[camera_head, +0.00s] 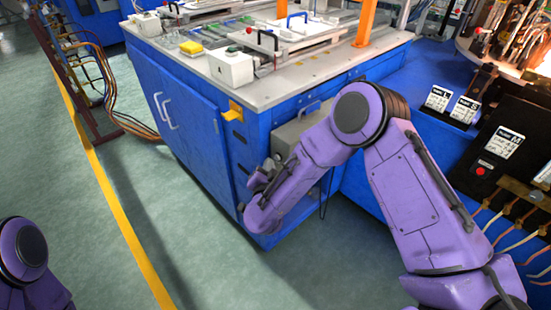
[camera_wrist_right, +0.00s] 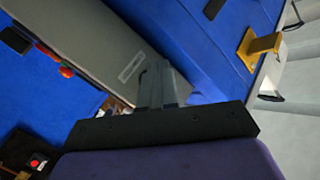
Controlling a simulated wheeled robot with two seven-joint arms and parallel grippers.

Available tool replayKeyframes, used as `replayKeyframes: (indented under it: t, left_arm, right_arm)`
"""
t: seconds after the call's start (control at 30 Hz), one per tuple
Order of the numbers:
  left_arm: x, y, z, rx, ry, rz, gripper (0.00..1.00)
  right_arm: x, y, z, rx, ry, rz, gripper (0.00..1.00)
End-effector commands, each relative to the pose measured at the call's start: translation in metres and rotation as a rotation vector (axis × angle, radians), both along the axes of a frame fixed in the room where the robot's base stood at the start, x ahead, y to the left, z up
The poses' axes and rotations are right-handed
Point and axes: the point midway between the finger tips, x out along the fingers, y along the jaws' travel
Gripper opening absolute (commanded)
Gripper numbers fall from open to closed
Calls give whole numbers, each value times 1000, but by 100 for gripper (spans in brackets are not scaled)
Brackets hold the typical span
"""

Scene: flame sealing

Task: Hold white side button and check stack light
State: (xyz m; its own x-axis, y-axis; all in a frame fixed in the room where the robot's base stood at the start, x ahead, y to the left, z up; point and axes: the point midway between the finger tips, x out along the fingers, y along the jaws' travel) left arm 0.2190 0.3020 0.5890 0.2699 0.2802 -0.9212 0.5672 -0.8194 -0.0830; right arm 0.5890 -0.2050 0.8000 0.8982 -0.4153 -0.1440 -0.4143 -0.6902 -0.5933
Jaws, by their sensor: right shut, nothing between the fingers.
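My right arm reaches down to the front corner of the blue machine cabinet (camera_head: 190,120). My right gripper (camera_head: 265,172) is beside the cabinet's right-hand side, partly hidden by its own wrist. In the right wrist view my right gripper (camera_wrist_right: 160,72) is shut and empty, with its fingertips over or close to a grey box (camera_wrist_right: 90,40). That grey box also shows on the cabinet's side in the head view (camera_head: 290,135), partly behind my arm. I cannot make out a white side button or a stack light. My left gripper is out of view; only part of my left arm shows.
A yellow bracket (camera_head: 235,110) sticks out near the cabinet corner. A dark panel with a red button (camera_head: 480,171) is at right. The green floor at left is open.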

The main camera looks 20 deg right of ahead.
Motion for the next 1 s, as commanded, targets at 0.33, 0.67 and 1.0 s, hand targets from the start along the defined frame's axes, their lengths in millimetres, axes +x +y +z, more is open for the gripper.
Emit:
replayKeyframes:
  t: [0.33, 0.67, 1.0]
  left_arm:
    - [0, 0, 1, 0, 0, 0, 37]
    - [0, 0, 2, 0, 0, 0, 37]
    - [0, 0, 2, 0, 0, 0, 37]
  right_arm:
    - [2, -4, 0, 0, 0, 0, 0]
    - [3, -7, 0, 1, 0, 0, 0]
    - [4, -10, 1, 0, -1, -1, 0]
